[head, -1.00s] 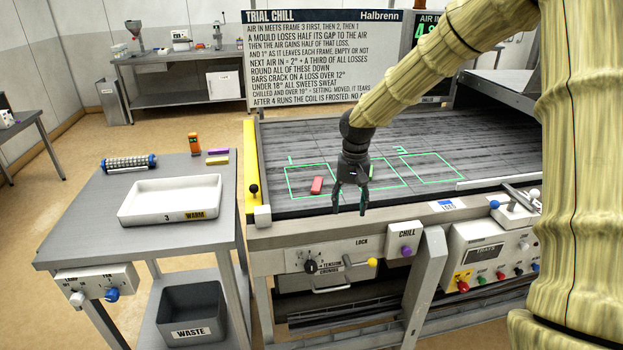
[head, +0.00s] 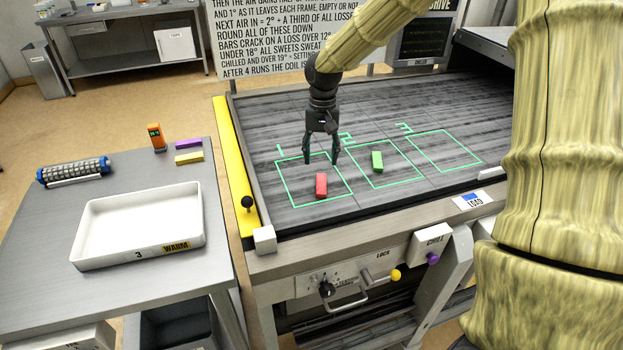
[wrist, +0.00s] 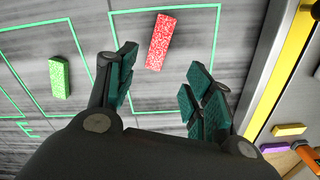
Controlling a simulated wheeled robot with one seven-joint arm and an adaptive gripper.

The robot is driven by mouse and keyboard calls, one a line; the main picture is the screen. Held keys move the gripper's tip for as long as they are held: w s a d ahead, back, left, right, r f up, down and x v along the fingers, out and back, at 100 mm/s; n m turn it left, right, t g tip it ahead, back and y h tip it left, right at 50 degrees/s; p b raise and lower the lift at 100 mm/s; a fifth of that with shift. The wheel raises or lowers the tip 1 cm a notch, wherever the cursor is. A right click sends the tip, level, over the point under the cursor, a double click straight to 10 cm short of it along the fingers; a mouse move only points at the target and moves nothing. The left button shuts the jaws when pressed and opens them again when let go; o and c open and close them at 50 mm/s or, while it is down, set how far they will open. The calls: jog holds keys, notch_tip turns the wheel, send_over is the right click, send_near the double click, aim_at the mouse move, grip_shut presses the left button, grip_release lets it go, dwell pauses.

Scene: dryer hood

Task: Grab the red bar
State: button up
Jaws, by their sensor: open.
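The red bar (head: 321,185) lies on the dark belt inside the green frame marked 1, near that frame's front edge. My gripper (head: 321,160) is open and empty, above and a little behind the red bar in the head view. In the wrist view the red bar (wrist: 159,42) shows beyond the gap between the spread fingers (wrist: 160,85), and nothing is between them. I cannot tell the exact height of the fingertips above the belt.
A green bar (head: 377,161) lies in frame 2; frame 3 (head: 443,151) is empty. A yellow rail (head: 233,155) edges the belt's left side. On the left table stand a white tray (head: 85,259), a roller (head: 73,171), an orange device (head: 156,137), and purple and yellow bars (head: 189,157).

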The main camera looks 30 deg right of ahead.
aim_at(322, 184)
jog(key=s+f, duration=0.1)
jog(key=s, duration=0.1)
jog(key=shift+s+f+p, duration=0.4)
jog(key=shift+s, duration=0.3)
jog(key=w+f, duration=0.3)
jog(key=shift+a+p, duration=0.2)
jog(key=shift+p, duration=0.1)
jog(key=shift+s+d+f+p, duration=0.1)
jog(key=shift+s+f+p, duration=0.2)
jog(key=shift+f+p, duration=0.25)
jog(key=shift+s+f+p, duration=0.3)
jog(key=shift+s+f, duration=0.2)
jog(key=shift+s, duration=0.05)
jog(key=shift+w+f, duration=0.3)
jog(key=shift+f, duration=0.25)
jog(key=shift+w+f, duration=0.3)
jog(key=shift+f, duration=0.2)
jog(key=shift+s+r, duration=0.2)
jog(key=shift+s, duration=0.1)
jog(key=shift+c, duration=0.6)
jog(key=shift+w+f, duration=0.1)
jog(key=shift+w, duration=0.05)
jog(key=c, duration=0.7)
jog(key=shift+c, duration=1.4)
